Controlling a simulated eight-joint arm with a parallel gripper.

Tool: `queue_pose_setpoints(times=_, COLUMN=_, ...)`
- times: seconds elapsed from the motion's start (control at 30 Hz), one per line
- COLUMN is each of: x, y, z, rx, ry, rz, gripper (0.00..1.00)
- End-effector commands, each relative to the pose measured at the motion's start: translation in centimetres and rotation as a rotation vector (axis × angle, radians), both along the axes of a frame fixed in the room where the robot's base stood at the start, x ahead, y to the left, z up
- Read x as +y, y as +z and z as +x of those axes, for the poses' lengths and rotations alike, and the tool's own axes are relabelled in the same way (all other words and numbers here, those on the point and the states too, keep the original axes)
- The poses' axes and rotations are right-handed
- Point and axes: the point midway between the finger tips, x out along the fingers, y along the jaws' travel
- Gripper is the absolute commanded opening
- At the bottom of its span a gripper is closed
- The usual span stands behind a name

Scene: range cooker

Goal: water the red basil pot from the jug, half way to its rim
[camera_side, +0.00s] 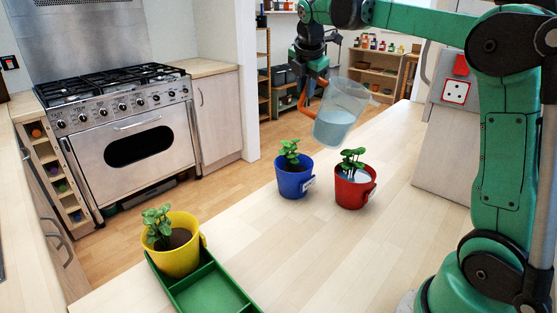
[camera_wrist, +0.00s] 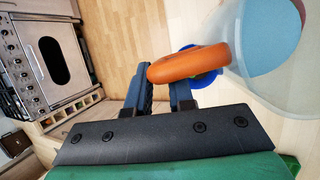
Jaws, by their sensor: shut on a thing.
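My gripper (camera_side: 308,78) is shut on the orange handle of a clear jug (camera_side: 343,108); in the wrist view the fingers (camera_wrist: 163,88) meet the handle (camera_wrist: 190,63). The jug is raised above the counter, tilted with its rim and spout to the right, and holds pale blue water. No falling stream shows. The red pot (camera_side: 352,195) stands upright below and right of the jug, with a green basil plant (camera_side: 352,160). A pale, water-like surface (camera_side: 358,176) shows inside it, below the rim; its exact level is hard to tell.
A blue pot (camera_side: 293,182) with a plant stands close left of the red pot. The counter (camera_side: 290,245) between is clear. A range cooker (camera_side: 125,125) stands behind left.

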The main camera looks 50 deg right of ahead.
Motion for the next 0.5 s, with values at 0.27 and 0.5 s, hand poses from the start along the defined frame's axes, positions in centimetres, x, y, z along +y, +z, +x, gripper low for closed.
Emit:
queue_pose_setpoints(times=0.27, x=0.0, y=1.8, z=0.1, rx=0.026, ry=0.001, rz=-0.004, gripper=0.00)
queue_pose_setpoints(times=0.5, x=0.0, y=5.0, z=0.0, rx=0.026, ry=0.001, rz=-0.004, gripper=0.00)
